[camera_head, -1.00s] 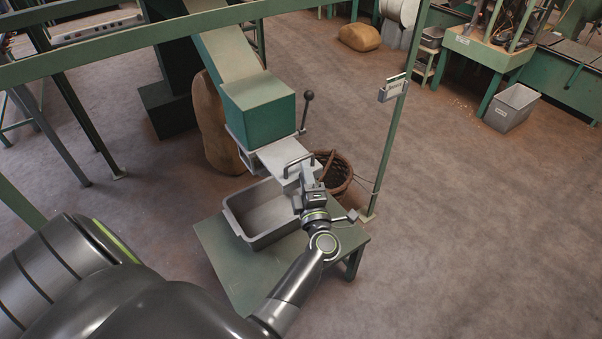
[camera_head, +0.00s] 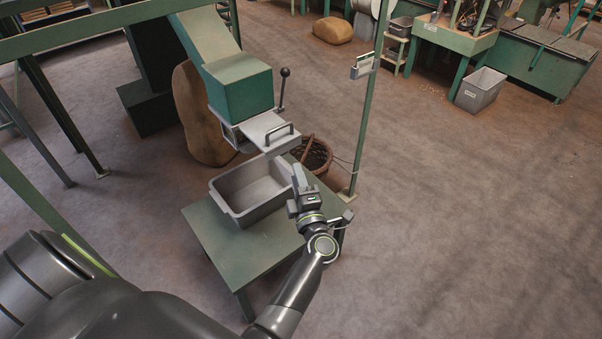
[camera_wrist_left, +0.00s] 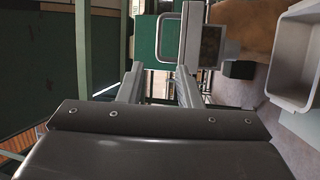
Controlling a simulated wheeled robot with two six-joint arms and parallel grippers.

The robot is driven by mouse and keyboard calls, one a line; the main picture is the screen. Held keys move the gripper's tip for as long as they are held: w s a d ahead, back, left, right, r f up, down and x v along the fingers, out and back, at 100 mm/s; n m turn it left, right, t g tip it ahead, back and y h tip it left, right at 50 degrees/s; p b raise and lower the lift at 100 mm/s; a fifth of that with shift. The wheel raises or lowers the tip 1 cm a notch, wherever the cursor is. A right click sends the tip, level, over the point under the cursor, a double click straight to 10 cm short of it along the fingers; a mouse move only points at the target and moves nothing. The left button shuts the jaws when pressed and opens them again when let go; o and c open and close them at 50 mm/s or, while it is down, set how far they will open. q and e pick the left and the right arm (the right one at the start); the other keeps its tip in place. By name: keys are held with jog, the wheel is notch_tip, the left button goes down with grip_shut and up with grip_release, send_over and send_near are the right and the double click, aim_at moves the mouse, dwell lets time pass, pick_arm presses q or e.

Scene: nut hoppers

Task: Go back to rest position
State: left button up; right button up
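My left gripper (camera_head: 298,178) is in the middle of the head view, over the green table beside the grey bin. In the left wrist view its two fingers (camera_wrist_left: 160,74) stand apart with nothing between them, so it is open and empty. The grey slide gate (camera_head: 262,131) juts out under the green hopper (camera_head: 241,90). Its handle (camera_head: 281,133) is beyond my fingertips and clear of them. The handle also shows ahead of the fingers in the left wrist view (camera_wrist_left: 160,37). My right gripper is in neither view.
The grey bin (camera_head: 226,208) sits on the green table (camera_head: 212,240) and looks empty. A wicker basket (camera_head: 313,153) and a green post (camera_head: 366,115) stand behind the table. The floor to the right (camera_head: 460,210) is clear.

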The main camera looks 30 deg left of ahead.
pick_arm(q)
jog(key=s+d+f+m+t+h, duration=0.15)
jog(key=f+m+h, duration=0.25)
jog(key=f+m, duration=0.4)
jog(key=s+d+f+m+h, duration=0.2)
jog(key=f+m+h, duration=0.3)
jog(key=f, duration=0.6)
jog(key=s+f+m+g+h, duration=0.3)
jog(key=s+f+m+g, duration=0.25)
jog(key=s+f, duration=0.75)
jog(key=s+a+f+m+g, duration=0.2)
jog(key=s+f, duration=0.3)
jog(key=s, duration=0.5)
jog(key=s+a+f+m+g, duration=0.2)
jog(key=s+f+g, duration=0.2)
jog(key=s, duration=0.6)
jog(key=s+a+f+m+g, duration=0.2)
jog(key=s+f+m+g, duration=0.1)
jog(key=s+f, duration=0.4)
jog(key=s, duration=0.3)
jog(key=shift+h, duration=0.4)
